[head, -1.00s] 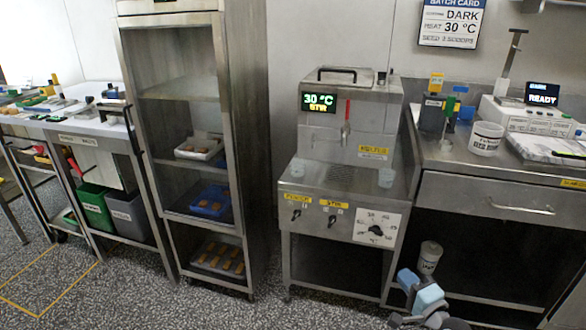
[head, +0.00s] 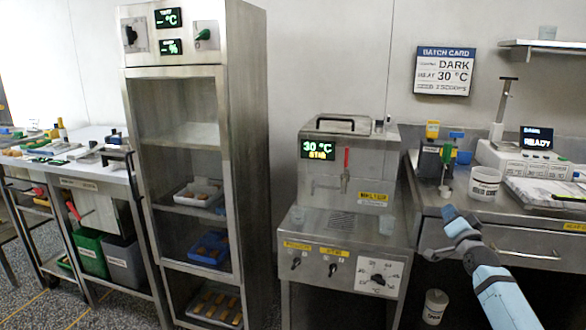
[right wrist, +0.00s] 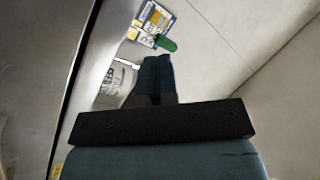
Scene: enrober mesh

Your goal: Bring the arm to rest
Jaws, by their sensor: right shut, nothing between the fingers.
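My right arm (head: 488,275) reaches up from the lower right of the head view. Its gripper (head: 449,211) is shut and empty, in front of the right-hand counter's drawer front. In the right wrist view the closed fingers (right wrist: 157,75) point up the picture with nothing between them. My left gripper is not in view.
The counter (head: 432,196) holds a white tub (head: 485,183), a green-handled tool (head: 446,155) and a READY device (head: 520,155). The steel machine (head: 345,220) stands left of my arm, then a tall cabinet (head: 250,150). Another white tub (head: 435,306) is low beneath the counter.

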